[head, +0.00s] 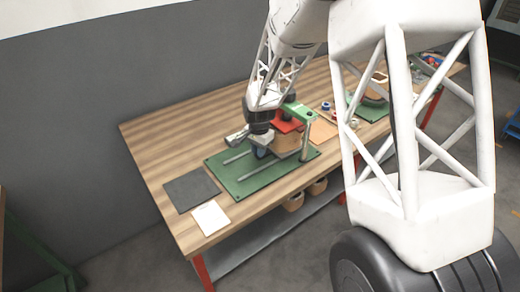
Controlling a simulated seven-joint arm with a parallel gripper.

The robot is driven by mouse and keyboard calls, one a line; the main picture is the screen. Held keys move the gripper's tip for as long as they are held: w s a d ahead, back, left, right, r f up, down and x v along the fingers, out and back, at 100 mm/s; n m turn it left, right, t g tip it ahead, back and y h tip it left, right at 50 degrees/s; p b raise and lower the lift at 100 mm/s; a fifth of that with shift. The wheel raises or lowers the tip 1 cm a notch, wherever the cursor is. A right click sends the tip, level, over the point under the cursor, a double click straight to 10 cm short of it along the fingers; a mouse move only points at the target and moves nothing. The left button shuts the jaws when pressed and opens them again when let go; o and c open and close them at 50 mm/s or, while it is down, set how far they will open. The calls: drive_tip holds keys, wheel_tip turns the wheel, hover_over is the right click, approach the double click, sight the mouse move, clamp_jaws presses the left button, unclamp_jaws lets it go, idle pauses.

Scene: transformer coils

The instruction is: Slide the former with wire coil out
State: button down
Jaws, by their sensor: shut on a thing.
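A green base plate (242,187) with two light rails (255,171) lies on the wooden table. At its back right stands a green frame (303,111) with a post (306,143) and a red plate (285,126). Under the red plate is a tan block (287,143), which looks like the former with wire coil. My gripper (262,151) is at the left side of this block, low over the rails, and is shut on it. The fingertips and the exact grip are small and partly hidden by the gripper body.
A dark grey mat (191,189) and a white sheet (210,218) lie at the table's left front. More parts, including a second green plate (371,112), are at the right, partly behind my white structure. The wooden top (175,145) is bare at the back left.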

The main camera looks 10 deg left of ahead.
approach(221, 178)
wheel_tip(221, 178, down, 5)
drive_tip(key=shift+s+f, duration=0.1)
drive_tip(key=shift+f, duration=0.1)
drive_tip(key=c, duration=1.1)
unclamp_jaws()
wheel_tip(221, 178, up, 8)
